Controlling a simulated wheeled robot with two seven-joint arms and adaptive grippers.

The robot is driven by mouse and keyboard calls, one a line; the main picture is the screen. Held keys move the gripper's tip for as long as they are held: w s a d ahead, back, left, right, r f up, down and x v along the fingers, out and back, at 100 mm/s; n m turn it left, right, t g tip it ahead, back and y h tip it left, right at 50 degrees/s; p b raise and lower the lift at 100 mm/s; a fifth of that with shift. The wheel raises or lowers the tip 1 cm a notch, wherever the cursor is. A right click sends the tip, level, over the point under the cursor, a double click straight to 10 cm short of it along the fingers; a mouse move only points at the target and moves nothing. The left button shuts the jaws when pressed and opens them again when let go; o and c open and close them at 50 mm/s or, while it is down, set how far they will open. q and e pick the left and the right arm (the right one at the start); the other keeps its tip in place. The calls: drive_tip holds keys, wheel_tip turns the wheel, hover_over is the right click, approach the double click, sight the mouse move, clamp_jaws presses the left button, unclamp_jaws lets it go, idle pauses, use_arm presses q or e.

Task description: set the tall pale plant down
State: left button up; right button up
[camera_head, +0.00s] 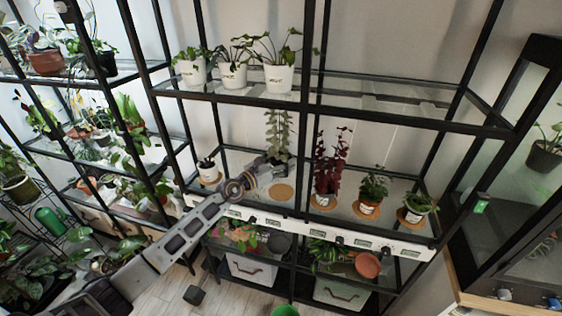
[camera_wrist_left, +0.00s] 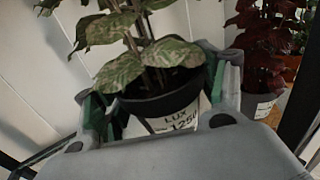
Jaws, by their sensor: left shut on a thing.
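The tall pale plant (camera_head: 278,132) has grey-green leaves and stands upright over the middle shelf. In the left wrist view its mottled leaves (camera_wrist_left: 130,55) rise from a dark pot with a white label (camera_wrist_left: 178,122). My left gripper (camera_head: 272,168) is shut on this pot, with a green-padded finger on each side. The gripper hides most of the pot in the head view, so I cannot tell whether its base touches the shelf. A bare round cork mat (camera_head: 282,193) lies just below the gripper. My right gripper is not in view.
On the same shelf, a dark-red plant (camera_head: 330,165) stands close to the right, then two small green plants (camera_head: 373,188) (camera_head: 420,205) on cork mats. A small potted plant (camera_head: 208,170) stands left. Black rack posts (camera_head: 310,90) and an upper glass shelf (camera_head: 390,103) bound the space.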

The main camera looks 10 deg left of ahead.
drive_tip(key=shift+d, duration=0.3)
